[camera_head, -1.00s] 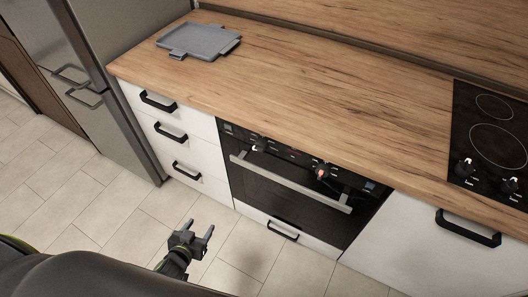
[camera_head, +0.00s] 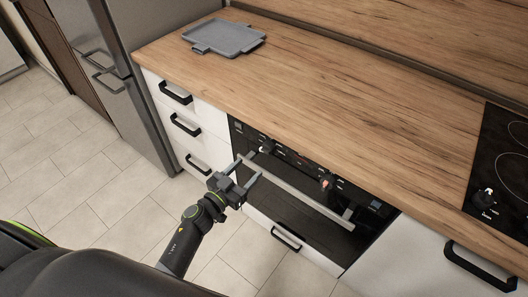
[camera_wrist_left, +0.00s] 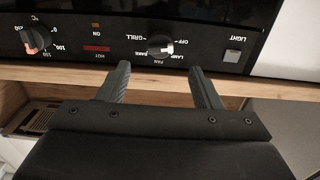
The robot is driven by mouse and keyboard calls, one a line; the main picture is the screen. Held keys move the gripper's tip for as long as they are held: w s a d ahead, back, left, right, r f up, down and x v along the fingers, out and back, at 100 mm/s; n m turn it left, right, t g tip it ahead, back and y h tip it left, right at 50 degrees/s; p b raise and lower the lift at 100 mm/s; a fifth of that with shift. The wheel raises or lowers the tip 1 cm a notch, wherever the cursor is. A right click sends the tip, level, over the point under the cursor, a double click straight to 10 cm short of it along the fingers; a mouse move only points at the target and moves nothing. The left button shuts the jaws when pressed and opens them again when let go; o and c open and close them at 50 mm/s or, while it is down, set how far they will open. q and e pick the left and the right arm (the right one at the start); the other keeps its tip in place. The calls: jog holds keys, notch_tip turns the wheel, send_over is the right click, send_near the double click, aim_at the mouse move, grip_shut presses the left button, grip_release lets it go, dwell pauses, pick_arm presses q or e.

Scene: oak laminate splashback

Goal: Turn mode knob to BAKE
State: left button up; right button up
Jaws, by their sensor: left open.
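In the head view the mode knob (camera_head: 267,146) is at the panel's left part. My left gripper (camera_head: 249,168) is open and empty in front of the oven, just short of the knob. In the left wrist view its two fingers (camera_wrist_left: 160,69) point towards the knob, one on each side, apart from it. My right gripper is out of view.
A second knob with temperature marks and a red pointer (camera_wrist_left: 36,40) is on the same panel, also in the head view (camera_head: 327,181). The oven handle (camera_head: 292,187) runs below the knobs. The wooden worktop (camera_head: 340,110) overhangs above; a grey tray (camera_head: 224,37) lies on it.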

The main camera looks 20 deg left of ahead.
aim_at(264, 151)
pick_arm(q)
jog(key=b+x, duration=0.1)
jog(key=x, duration=0.8)
jog(key=shift+w, duration=0.1)
jog(key=c, duration=1)
